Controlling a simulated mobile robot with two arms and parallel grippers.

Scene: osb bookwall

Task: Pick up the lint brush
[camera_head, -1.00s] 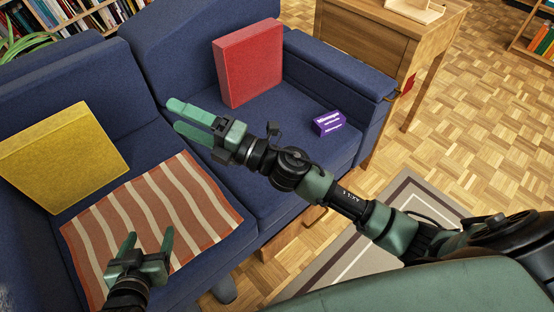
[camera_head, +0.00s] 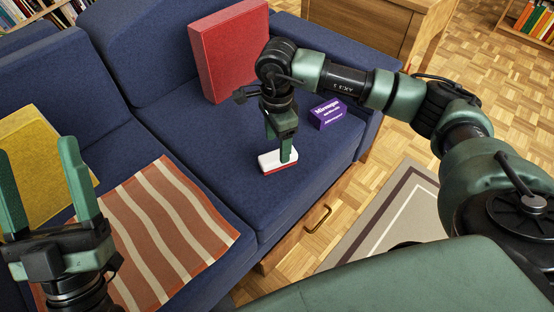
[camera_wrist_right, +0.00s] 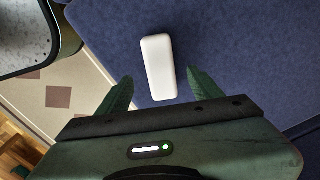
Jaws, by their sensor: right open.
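The lint brush (camera_head: 268,163), a small white block with a red underside, lies on the right blue seat cushion. In the right wrist view the brush (camera_wrist_right: 157,62) shows as a white rounded bar. My right gripper (camera_head: 284,157) points down at the brush, its near finger covering part of it in the head view. In the right wrist view my open fingers (camera_wrist_right: 159,84) stand on either side of the brush's near end, with gaps. I cannot tell their exact height. My left gripper (camera_head: 39,145) is open and empty at the lower left.
A purple box (camera_head: 328,114) lies right of my right gripper. A red cushion (camera_head: 226,50) leans on the backrest. A striped cloth (camera_head: 160,225) covers the left seat, near a yellow cushion (camera_head: 38,165). A wooden desk (camera_head: 370,32) stands behind the sofa's arm.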

